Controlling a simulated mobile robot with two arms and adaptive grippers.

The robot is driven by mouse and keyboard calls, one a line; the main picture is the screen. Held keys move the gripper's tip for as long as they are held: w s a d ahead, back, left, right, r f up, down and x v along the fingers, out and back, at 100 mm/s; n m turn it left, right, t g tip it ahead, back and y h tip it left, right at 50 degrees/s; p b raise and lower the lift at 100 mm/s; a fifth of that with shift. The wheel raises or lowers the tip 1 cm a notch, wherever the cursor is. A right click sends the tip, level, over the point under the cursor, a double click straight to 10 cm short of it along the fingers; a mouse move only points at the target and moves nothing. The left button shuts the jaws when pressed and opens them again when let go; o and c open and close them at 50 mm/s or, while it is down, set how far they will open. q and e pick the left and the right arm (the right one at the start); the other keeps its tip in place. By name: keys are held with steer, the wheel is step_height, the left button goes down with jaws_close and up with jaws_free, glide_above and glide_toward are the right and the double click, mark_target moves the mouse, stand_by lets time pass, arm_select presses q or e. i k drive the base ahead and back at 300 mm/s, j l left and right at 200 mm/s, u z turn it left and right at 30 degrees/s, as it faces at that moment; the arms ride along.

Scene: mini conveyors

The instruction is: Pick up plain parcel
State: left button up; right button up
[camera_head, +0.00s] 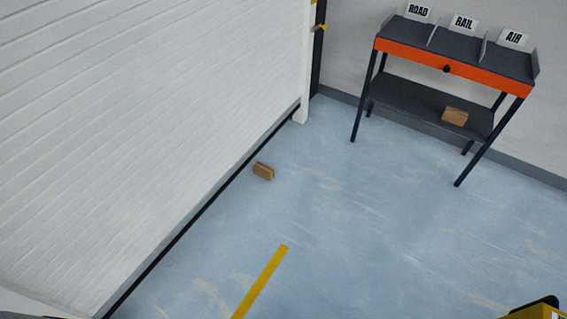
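A small brown parcel (263,171) lies on the blue-grey floor, close to the foot of the white slatted wall or door. A second brown parcel (455,116) rests on the lower shelf of the orange and dark table, toward its right end. Both look plain at this distance, and I cannot make out any labels. Neither of my grippers shows in the head view, so nothing is seen touching either parcel.
The sorting table (409,50) stands against the back wall, with ROAD, RAIL and AIR signs over its top bays. The white slatted door (150,110) bounds the left. A yellow floor line (260,283) runs in front. A yellow object (535,311) shows bottom right. The middle floor is clear.

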mark_target(266, 172)
steer(key=i+l+z, duration=0.2)
steer(key=i+z, duration=0.25)
steer(key=i, duration=0.4)
steer(key=i+z, duration=0.5)
steer(key=i, duration=0.3)
steer(key=i+u, duration=0.4)
steer(key=i+l+u, duration=0.2)
steer(key=i+u, duration=0.2)
steer(key=i+l+u, duration=0.35)
steer(key=i+j, duration=0.05)
steer(key=j, duration=0.05)
